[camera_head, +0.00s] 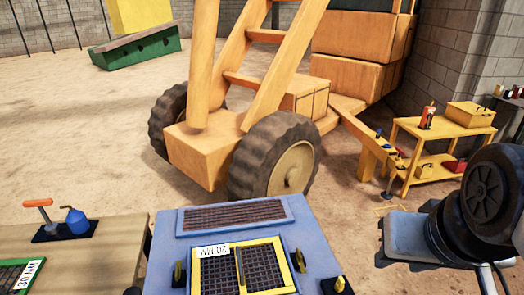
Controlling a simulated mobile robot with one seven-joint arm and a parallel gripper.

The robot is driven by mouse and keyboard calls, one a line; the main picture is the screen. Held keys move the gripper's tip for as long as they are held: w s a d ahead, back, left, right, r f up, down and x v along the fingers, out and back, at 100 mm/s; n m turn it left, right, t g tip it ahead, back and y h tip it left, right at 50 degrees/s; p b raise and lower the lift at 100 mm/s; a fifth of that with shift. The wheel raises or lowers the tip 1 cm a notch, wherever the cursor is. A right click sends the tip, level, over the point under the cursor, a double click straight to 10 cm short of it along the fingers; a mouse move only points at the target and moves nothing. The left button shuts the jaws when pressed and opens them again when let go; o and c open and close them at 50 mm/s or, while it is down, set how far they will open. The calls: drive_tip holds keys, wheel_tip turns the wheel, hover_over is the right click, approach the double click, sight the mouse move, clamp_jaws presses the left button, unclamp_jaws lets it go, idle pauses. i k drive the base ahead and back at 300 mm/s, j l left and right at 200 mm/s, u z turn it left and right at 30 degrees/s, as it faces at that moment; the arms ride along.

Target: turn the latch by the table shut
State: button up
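The blue machine (165,222) stands at the bottom middle. A yellow-framed grid (222,272) with an upside-down "20 MM" label lies in its top. A small gold latch (179,273) stands upright on the machine's left side, the side facing the wooden table (110,236). Another gold latch (340,284) on a dark base stands at the machine's right corner, and a gold piece (300,259) sits at the grid's right edge. From this view I cannot tell whether the left latch is turned open or shut. My gripper is not in view.
A yellow shelf cart (442,150) and a large wheeled orange machine (288,165) stand behind.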

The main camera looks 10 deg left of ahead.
sight(178, 267)
drive_tip(key=i+u, duration=0.1)
drive_tip(key=u, duration=1.5)
drive_tip(key=k+u, duration=0.15)
drive_tip(key=k, duration=0.15)
drive_tip(key=i+j+z, duration=0.4)
drive_tip(key=j, duration=0.3)
drive_tip(key=i+j+z, duration=0.2)
drive_tip(key=j, duration=0.2)
